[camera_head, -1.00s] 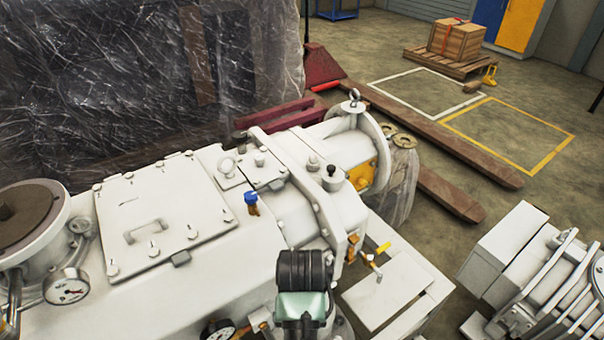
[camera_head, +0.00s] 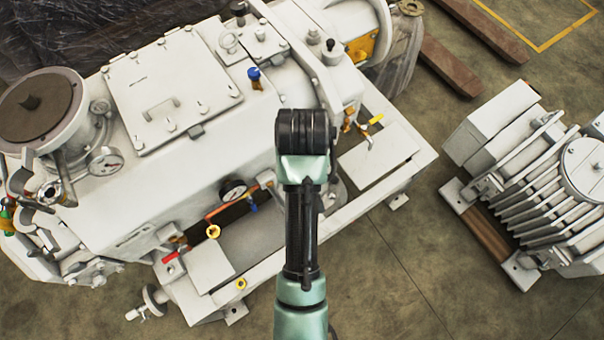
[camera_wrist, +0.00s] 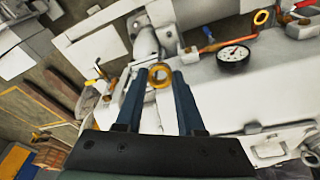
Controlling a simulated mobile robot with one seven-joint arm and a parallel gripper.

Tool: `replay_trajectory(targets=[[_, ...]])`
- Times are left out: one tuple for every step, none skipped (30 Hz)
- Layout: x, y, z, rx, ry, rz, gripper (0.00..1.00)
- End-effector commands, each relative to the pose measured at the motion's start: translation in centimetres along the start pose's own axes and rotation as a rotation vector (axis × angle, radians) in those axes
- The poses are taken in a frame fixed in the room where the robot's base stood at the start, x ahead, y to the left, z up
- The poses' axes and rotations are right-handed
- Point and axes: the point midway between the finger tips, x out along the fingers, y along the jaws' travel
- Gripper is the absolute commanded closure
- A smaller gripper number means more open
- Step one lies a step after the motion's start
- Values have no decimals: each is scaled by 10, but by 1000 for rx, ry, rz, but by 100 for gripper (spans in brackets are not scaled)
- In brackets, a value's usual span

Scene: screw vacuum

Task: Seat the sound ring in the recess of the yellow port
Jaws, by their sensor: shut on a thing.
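An orange-gold ring (camera_wrist: 160,75) is pinched between the tips of my gripper (camera_wrist: 160,82) in the wrist view. The blue-grey fingers stand on either side of it, and its hole shows. I cannot tell whether it is damaged. In the head view my arm hides the fingers and the held ring. A yellow ring-shaped fitting (camera_head: 213,231) shows beside the red pipe on the white pump; a yellow ring also shows in the wrist view (camera_wrist: 261,17). Another yellow ring-shaped part (camera_head: 241,284) is at the pump's front base. I cannot tell which is the port; no recess is clear.
The white pump (camera_head: 150,200) fills the left, with a gauge (camera_head: 233,190), a blue-handled valve (camera_head: 254,76) and pipes standing out. A white ribbed machine (camera_head: 540,190) stands at right. Bare floor (camera_head: 400,290) lies between and in front.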

Motion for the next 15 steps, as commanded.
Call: replay_trajectory(targets=[[-16, 2, -16, -38, 68, 10, 100], [-24, 4, -26, -64, 108, 17, 100], [-34, 6, -38, -98, 163, 29, 100], [-42, 7, -46, -124, 203, 39, 100], [-51, 8, -55, -149, 243, 50, 100], [-62, 9, -66, -181, 293, 66, 100], [-72, 10, -74, -206, 332, 79, 100], [-80, 12, -82, -230, 368, 92, 100], [-93, 13, -91, -261, 417, 112, 100], [-103, 14, -98, -284, 452, 127, 100], [-113, 15, -105, -306, 489, 143, 100], [-126, 16, -114, -335, 535, 166, 100], [-137, 17, -120, -356, 569, 184, 100], [-147, 18, -126, -378, 602, 202, 100], [-162, 19, -133, -405, 646, 228, 100]])
